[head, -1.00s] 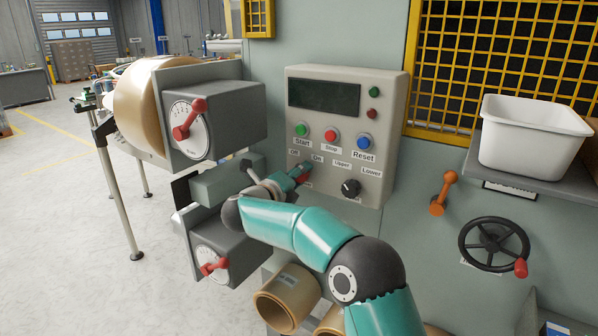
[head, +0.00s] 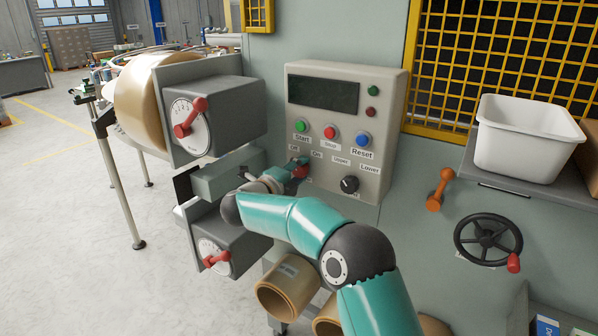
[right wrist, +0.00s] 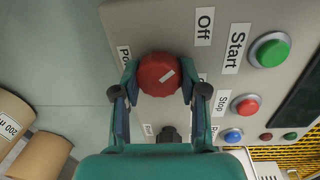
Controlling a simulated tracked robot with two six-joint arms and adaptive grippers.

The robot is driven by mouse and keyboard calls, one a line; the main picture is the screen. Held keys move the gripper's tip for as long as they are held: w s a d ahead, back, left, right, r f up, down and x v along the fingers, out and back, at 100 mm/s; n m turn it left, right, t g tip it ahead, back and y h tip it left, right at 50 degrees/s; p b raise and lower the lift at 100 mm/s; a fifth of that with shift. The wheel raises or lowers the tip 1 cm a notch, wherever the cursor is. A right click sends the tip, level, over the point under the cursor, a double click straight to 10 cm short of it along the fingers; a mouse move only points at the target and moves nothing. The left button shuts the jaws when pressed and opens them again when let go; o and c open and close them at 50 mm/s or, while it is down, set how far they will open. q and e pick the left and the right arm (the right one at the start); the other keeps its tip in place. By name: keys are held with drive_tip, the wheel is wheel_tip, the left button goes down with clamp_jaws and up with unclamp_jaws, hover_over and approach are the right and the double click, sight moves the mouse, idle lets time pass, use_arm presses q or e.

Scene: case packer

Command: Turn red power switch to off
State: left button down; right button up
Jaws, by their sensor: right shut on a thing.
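The red power switch (right wrist: 158,72) is a round knob on the grey control panel. Its white mark slants up and right in the right wrist view, toward the side of the Off label (right wrist: 204,26). My right gripper (right wrist: 158,82) is shut on the knob, with a finger on each side. In the head view the red switch (head: 300,172) shows at the tips of my right gripper (head: 294,169), below the Off and On labels. The On label is mostly hidden by a finger in the right wrist view. My left gripper is not in view.
The panel (head: 382,125) also has green, red and blue buttons and a black knob (head: 349,184). Grey boxes with red-handled dials (head: 190,118) stand left of my arm. An orange lever (head: 440,190), a black handwheel (head: 488,239) and a white bin (head: 527,140) are at right.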

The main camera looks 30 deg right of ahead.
drive_tip(key=o, duration=1.1)
drive_tip(key=shift+w+f, duration=0.1)
drive_tip(key=shift+o, duration=0.2)
drive_tip(key=f+v, duration=0.1)
drive_tip(key=v, duration=1.1)
drive_tip(key=shift+r, duration=0.4)
drive_tip(key=shift+d, duration=0.1)
